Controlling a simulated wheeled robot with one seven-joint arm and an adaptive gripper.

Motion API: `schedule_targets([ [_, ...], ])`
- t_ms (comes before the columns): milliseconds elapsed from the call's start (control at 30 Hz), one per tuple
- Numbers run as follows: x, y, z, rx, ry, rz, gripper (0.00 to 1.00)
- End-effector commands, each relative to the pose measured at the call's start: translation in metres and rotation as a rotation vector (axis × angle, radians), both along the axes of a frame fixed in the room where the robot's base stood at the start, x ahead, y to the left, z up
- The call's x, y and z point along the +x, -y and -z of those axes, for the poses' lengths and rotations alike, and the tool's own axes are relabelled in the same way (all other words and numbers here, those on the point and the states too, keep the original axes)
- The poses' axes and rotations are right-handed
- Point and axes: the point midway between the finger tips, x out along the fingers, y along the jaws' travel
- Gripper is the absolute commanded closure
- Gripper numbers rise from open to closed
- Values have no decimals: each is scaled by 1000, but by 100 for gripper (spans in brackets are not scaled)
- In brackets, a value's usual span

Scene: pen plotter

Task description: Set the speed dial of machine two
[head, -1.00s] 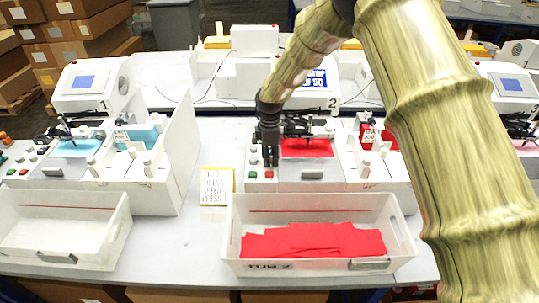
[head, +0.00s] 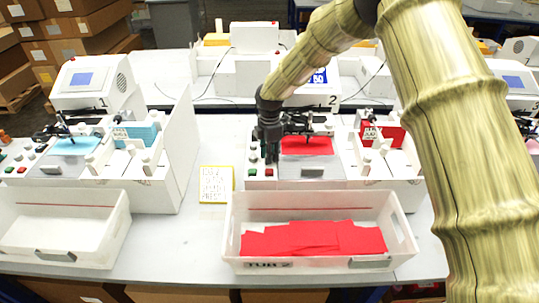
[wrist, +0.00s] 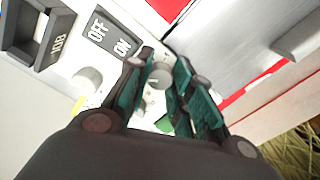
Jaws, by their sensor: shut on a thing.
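Machine two (head: 333,100) is the white machine in the middle, marked 2, with red card on its bed. Its control panel (head: 253,172) is at its front left. My gripper (head: 267,160) points down over this panel and hides part of it. In the wrist view my gripper's teal-padded fingers (wrist: 160,88) are closed in around a small round grey dial (wrist: 158,77), which shows between them. A second pale knob (wrist: 88,80) sits to the left, outside the fingers. The dial's scale is too small to read.
An OFF/ON switch plate (wrist: 110,38) and a black JOB switch (wrist: 38,40) lie near the fingers. Tub 2 (head: 320,206), holding red cards, stands in front of the machine. Machine one (head: 90,88) is at left.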

Motion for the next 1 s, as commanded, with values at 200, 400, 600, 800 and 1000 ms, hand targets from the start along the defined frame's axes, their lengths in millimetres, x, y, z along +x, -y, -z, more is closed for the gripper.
schedule_targets([
  [200,4,1,-6,2,10,-87,100],
  [400,5,1,-7,1,12,-88,100],
  [600,4,0,-6,2,10,-88,67],
  [800,3,0,-4,1,6,-87,67],
  [1000,1,1,-2,-2,3,-27,67],
])
